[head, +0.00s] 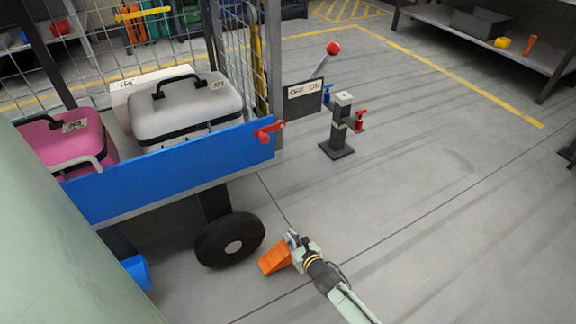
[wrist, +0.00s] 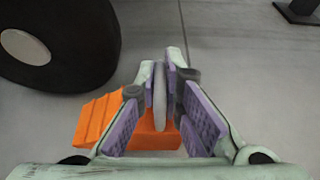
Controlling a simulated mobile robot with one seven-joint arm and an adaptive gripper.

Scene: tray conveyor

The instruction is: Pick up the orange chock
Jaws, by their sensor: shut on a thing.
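The orange chock (head: 275,259), a stepped wedge, is at the floor just right of the cart's black wheel (head: 230,240). My gripper (head: 293,240) is over its right end. In the wrist view the chock (wrist: 95,120) lies below and between my fingers, its ridged slope to the left. My gripper (wrist: 161,90) is shut on a thin, upright light-grey piece that rises from the chock. The fingers hide part of the chock. The wheel (wrist: 75,40) stands apart from it at the upper left. I cannot tell whether the chock touches the floor.
The cart has a blue side board (head: 170,170) and carries a white case (head: 185,110) and a pink case (head: 65,140). A dark post (head: 340,125) stands on the floor behind. A blue object (head: 137,272) lies under the cart. The floor to the right is clear.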

